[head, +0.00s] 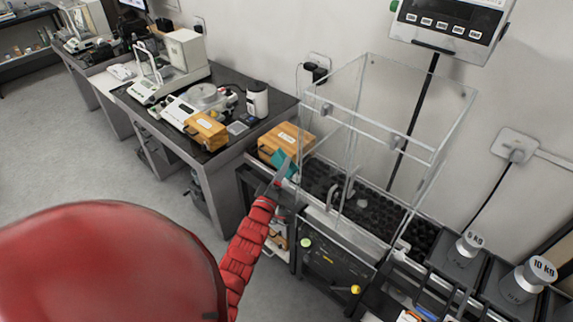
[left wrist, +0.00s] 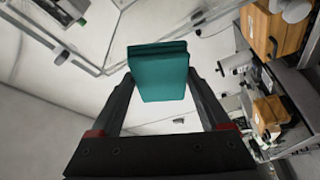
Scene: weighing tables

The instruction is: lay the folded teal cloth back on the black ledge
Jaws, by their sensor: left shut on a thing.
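The folded teal cloth (head: 284,161) is held in my left gripper (head: 282,174), in front of an orange case and left of the clear glass enclosure. In the left wrist view the cloth (left wrist: 158,72) is a thick folded block between the two fingers of the gripper (left wrist: 160,88), which are shut on it. A dark ledge-like surface (head: 250,179) lies left of and below the gripper; I cannot tell whether it is the black ledge of the task. The cloth appears raised, with its underside clear of any support I can make out. My right gripper is not in view.
The glass enclosure (head: 437,150) stands close right of the gripper. The orange case (head: 288,139) sits just behind the cloth. Grey weights (head: 528,279) stand at the lower right. A bench with balances and another orange case (head: 205,130) is at the left.

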